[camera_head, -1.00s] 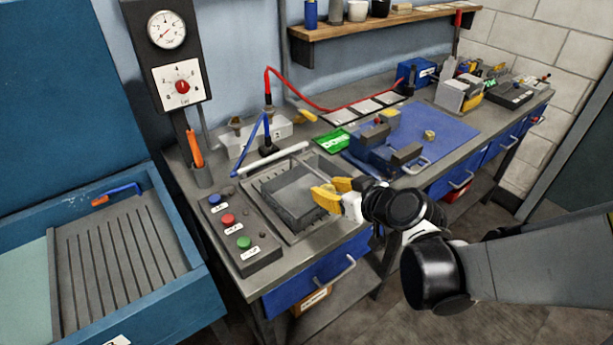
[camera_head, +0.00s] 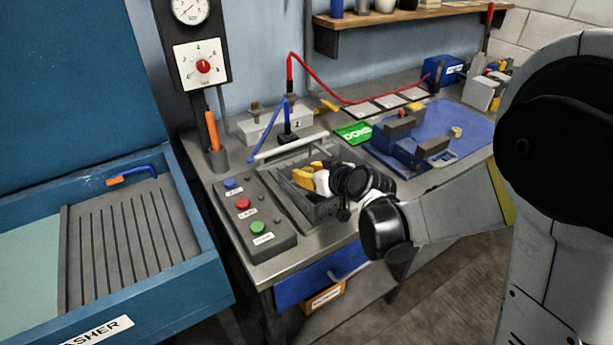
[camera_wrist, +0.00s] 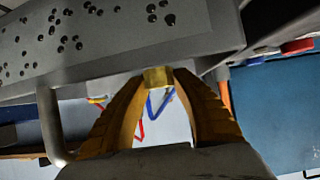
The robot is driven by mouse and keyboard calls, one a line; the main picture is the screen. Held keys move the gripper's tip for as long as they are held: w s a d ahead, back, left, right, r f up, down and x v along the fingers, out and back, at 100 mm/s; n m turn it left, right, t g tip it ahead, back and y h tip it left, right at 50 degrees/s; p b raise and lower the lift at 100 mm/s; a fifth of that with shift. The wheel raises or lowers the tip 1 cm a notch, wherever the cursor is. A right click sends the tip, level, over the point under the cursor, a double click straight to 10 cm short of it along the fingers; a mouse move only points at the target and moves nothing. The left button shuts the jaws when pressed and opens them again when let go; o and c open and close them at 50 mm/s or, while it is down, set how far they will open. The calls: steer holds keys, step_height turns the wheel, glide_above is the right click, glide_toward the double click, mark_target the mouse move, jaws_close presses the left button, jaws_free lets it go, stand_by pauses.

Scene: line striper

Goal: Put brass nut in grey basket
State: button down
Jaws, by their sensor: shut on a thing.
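My gripper (camera_head: 308,174) has yellow fingers and reaches in at the grey basket (camera_head: 318,211), over its inside or dipping into it; the exact height is hard to tell. In the wrist view my gripper (camera_wrist: 160,82) is shut on the brass nut (camera_wrist: 157,77), a small gold block between the fingertips. The nut is hidden in the head view. The basket's perforated grey wall (camera_wrist: 110,35) fills the top of the wrist view, close to the fingertips. The basket stands on the workbench, with a pale bar handle behind it.
A button panel (camera_head: 250,219) lies left of the basket. A blue hose (camera_head: 274,128) and a white block (camera_head: 268,128) stand behind. A blue fixture (camera_head: 412,150) and a green DONE card (camera_head: 353,133) are to the right. The open blue washer (camera_head: 150,265) is at left.

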steer(key=shift+w+a+f, duration=0.2)
steer(key=shift+w+f, duration=0.1)
steer(key=shift+f, duration=0.2)
steer(key=shift+r, duration=0.1)
steer(key=shift+f+b, duration=0.55)
steer(key=c, duration=1.3)
jaws_free()
steer(key=shift+c, duration=0.2)
